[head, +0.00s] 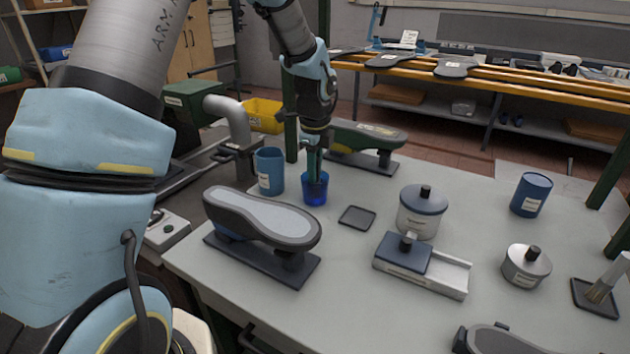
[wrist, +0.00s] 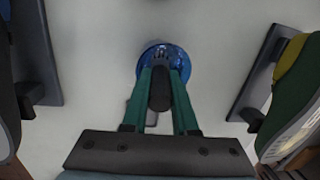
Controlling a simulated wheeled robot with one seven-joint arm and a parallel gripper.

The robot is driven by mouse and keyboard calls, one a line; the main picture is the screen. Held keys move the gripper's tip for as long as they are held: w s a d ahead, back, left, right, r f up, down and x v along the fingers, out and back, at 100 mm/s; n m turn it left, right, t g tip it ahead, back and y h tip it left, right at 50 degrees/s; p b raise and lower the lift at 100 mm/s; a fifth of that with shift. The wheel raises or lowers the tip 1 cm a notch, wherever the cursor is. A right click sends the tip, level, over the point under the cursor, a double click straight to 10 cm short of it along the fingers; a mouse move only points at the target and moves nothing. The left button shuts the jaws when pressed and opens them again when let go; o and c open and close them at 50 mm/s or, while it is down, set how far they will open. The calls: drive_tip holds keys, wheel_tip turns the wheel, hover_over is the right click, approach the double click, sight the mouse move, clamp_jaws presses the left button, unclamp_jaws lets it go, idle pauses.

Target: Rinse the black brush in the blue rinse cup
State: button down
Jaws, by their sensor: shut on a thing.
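My gripper (head: 314,163) points down over the glossy blue rinse cup (head: 315,192), which stands on the grey table. In the wrist view my gripper's green fingers (wrist: 161,80) are shut on the black brush (wrist: 160,92), with its dark handle between them. The blue rinse cup (wrist: 182,62) lies straight beyond the fingertips, and the brush is lined up with its opening. The brush's lower end is hidden, by the cup in the head view and by the handle in the wrist view; I cannot tell how deep it reaches.
A labelled blue cup (head: 269,172) stands just left of the rinse cup. A shoe last on a stand (head: 265,222) is in front, and a green one (head: 365,140) behind. An empty black tray (head: 357,217) lies to the right. Lidded pots (head: 422,213) and another brush (head: 607,280) are further right.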

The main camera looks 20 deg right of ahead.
drive_tip(key=shift+r+p, duration=3.85)
drive_tip(key=shift+r, duration=1.15)
wheel_tip(320, 180, up, 2)
drive_tip(key=shift+r+p, duration=0.1)
drive_tip(key=shift+p, duration=0.5)
drive_tip(key=shift+r, duration=0.9)
drive_tip(key=shift+s, duration=0.15)
